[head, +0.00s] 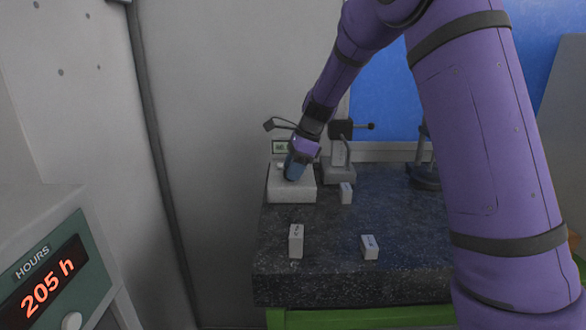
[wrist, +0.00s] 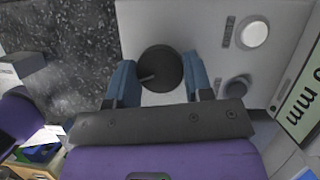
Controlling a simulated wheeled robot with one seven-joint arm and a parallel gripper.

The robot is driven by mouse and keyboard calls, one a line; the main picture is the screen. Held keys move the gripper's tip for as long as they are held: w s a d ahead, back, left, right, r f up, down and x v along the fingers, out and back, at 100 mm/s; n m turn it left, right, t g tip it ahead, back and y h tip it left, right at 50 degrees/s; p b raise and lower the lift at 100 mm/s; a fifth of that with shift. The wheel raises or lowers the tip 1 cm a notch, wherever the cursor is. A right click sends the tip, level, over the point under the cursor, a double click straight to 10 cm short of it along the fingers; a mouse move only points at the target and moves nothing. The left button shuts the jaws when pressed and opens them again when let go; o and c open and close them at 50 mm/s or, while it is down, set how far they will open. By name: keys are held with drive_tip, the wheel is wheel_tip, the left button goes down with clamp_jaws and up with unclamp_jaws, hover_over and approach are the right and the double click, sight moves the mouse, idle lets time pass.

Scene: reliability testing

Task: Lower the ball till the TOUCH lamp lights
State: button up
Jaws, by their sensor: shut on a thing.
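My gripper (head: 291,174) is over the pale instrument box (head: 292,194) at the back left of the dark bench. In the wrist view, the blue fingers of my gripper (wrist: 160,78) are shut on a dark round knob (wrist: 160,64), which has a pale line across its left part. The pale box top (wrist: 203,20) lies below it. On that top, a white round lamp or button (wrist: 254,34) and a dark grey round one (wrist: 236,87) sit beside small labels too small to read. I cannot tell which is the TOUCH lamp. No ball can be made out.
A pale green display (wrist: 299,105) shows "mm" and part of a digit. A grey stand with a black lever (head: 341,130) is right of the box. Small white blocks (head: 296,241) (head: 369,247) (head: 346,193) stand on the bench (head: 330,275). A panel (head: 46,285) reads 205 h.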

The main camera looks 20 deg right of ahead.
drive_tip(key=n+g, duration=0.2)
drive_tip(key=n, duration=0.3)
drive_tip(key=shift+w, duration=0.15)
drive_tip(key=n+g, duration=0.1)
drive_tip(key=n, duration=0.1)
drive_tip(key=n+h, duration=0.1)
drive_tip(key=n, duration=0.1)
drive_tip(key=shift+n+g, duration=0.4)
drive_tip(key=n+g+h, duration=0.1)
drive_tip(key=n, duration=0.3)
drive_tip(key=shift+w+a+n, duration=0.1)
drive_tip(key=shift+n, duration=0.2)
drive_tip(key=shift+n+h, duration=1.2)
drive_tip(key=shift+n, duration=1.2)
drive_tip(key=o, duration=0.9)
drive_tip(key=shift+o, duration=0.2)
drive_tip(key=v, duration=1)
drive_tip(key=shift+w+r, duration=0.3)
drive_tip(key=shift+w, duration=0.1)
